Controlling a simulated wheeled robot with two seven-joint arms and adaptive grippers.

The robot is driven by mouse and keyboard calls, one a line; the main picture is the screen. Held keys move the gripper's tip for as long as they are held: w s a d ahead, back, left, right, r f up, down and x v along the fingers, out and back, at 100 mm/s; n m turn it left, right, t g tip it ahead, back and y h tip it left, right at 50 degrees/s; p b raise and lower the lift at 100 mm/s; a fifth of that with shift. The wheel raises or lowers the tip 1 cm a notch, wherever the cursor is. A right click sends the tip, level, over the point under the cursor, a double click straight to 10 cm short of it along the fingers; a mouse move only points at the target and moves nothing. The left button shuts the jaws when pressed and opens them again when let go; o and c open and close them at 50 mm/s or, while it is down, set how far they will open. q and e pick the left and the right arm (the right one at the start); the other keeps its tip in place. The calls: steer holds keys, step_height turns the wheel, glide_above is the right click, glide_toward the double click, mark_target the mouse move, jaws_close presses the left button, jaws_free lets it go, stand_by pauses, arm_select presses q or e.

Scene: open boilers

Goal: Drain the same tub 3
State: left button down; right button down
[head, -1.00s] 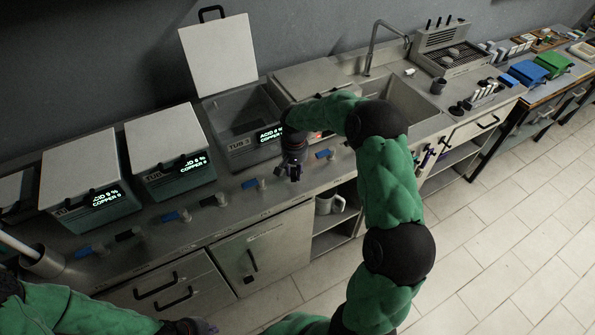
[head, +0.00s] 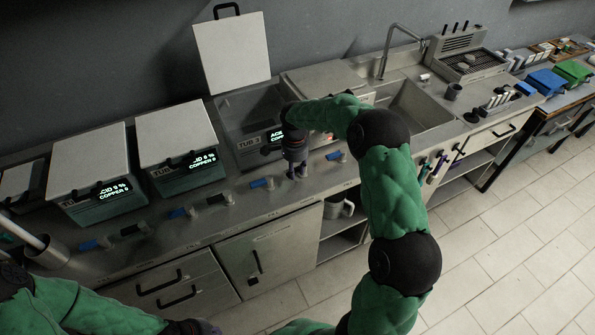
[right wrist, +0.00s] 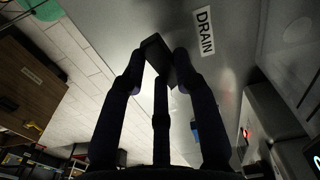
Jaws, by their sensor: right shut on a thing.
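Tub 3 (head: 247,146) is a grey tub in the counter, with its lid (head: 232,55) standing open behind it. Its display (head: 278,136) is partly hidden by my right arm. My right gripper (head: 297,174) is in front of the tub, low over the counter's front strip. In the right wrist view, its fingers (right wrist: 160,72) are shut on a dark block-like valve handle (right wrist: 155,50) beside a DRAIN label (right wrist: 204,32). A blue valve handle (head: 262,183) is to its left. My left gripper (head: 192,327) is at the bottom edge, its fingers not clear.
Two closed tubs (head: 88,172) (head: 182,147) stand to the left, with blue and black valve handles in front. A sink (head: 415,105) with a tap is to the right. A mug (head: 338,208) sits on the open shelf below. The floor is clear.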

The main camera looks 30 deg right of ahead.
steer(key=shift+w+m, duration=0.35)
steer(key=shift+m, duration=0.75)
steer(key=c, duration=0.9)
jaws_free()
steer(key=shift+c, duration=0.2)
steer(key=shift+r, duration=0.1)
step_height(320, 180, up, 12)
